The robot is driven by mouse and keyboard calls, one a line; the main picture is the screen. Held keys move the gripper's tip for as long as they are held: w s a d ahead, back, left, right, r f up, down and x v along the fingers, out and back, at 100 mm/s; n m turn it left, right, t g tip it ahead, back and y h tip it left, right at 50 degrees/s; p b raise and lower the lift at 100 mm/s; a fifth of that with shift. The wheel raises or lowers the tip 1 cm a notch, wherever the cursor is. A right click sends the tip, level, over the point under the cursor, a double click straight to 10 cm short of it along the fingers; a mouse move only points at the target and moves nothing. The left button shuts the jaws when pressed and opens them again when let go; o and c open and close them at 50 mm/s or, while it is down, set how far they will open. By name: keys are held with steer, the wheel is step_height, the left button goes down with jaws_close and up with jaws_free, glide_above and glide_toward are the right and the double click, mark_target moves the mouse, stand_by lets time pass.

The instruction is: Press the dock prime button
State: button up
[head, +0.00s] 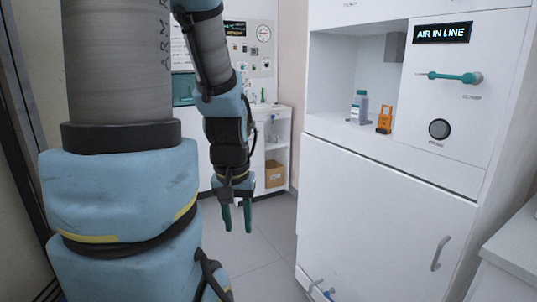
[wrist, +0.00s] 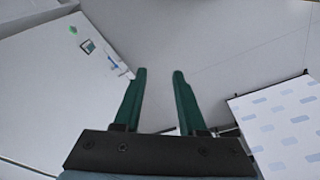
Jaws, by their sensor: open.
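My gripper (head: 238,222) hangs pointing down over the floor, left of the cabinet and well apart from the button. Its two green fingers are apart with nothing between them, as the wrist view also shows (wrist: 159,78). The button is not recognizable in the wrist view.
Above the button are a teal lever (head: 452,77) and a display (head: 443,33) reading "AIR IN LINE". The cabinet's niche holds a bottle (head: 359,107) and an orange device (head: 384,120). A handle (head: 440,253) juts from the lower door (head: 375,215). Grey floor (head: 265,225) is clear left of it.

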jaws_close()
stand_by(1.0)
